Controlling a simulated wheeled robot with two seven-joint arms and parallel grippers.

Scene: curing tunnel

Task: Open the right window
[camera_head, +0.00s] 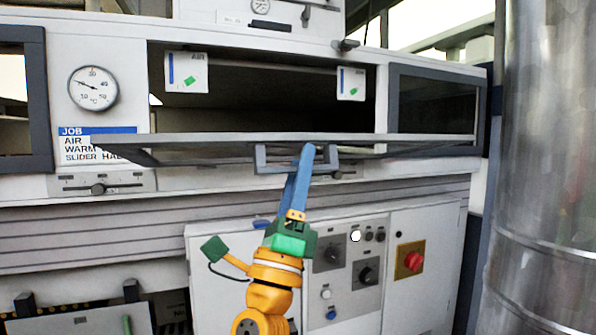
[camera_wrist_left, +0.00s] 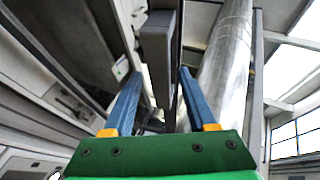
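A long grey flap (camera_head: 200,143) spans the front of the white tunnel and is seen nearly edge-on, standing out below the dark middle opening (camera_head: 270,110). A grey U-shaped handle (camera_head: 262,158) is on its front edge. My left gripper (camera_head: 307,150) reaches up from below, its blue fingers at the right part of this handle. In the left wrist view the fingers (camera_wrist_left: 160,75) are apart, with a dark grey bar (camera_wrist_left: 157,45) between or just beyond their tips; contact cannot be told. A dark-framed window (camera_head: 432,105) is at the right. My right gripper is not in view.
A round gauge (camera_head: 93,88) and a slider (camera_head: 98,189) are at the left. A control panel (camera_head: 350,262) with knobs and a red switch (camera_head: 413,261) is below the flap. A large metal cylinder (camera_head: 545,170) stands close on the right.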

